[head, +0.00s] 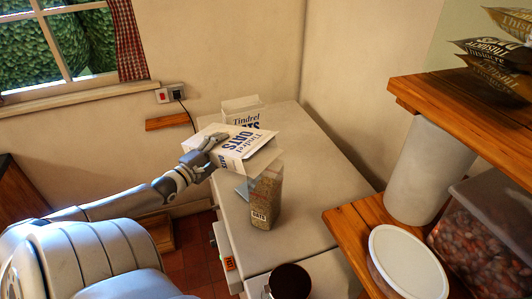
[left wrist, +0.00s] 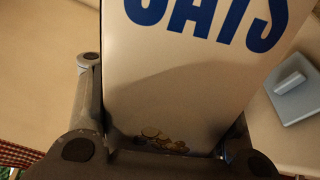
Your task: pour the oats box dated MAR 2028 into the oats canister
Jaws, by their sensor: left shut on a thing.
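My left gripper (head: 213,150) is shut on a white oats box (head: 240,146) with blue "Tindrel OATS" print. The box is tipped far over, with its right end above the mouth of the clear oats canister (head: 266,205). The canister stands upright on the counter, is labelled OATS and holds oats to well up its height. No falling stream shows clearly. The held box fills much of the left wrist view (left wrist: 190,70). A second Tindrel oats box (head: 243,104) stands behind it. No date is readable on either box. My right gripper is not in view.
A blue-grey lid (left wrist: 292,96) with a handle lies on the counter beside the canister. A dark-topped jar (head: 290,281) stands in front. Wooden shelves (head: 345,222) at right carry several containers and bags. The counter (head: 325,190) right of the canister is clear.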

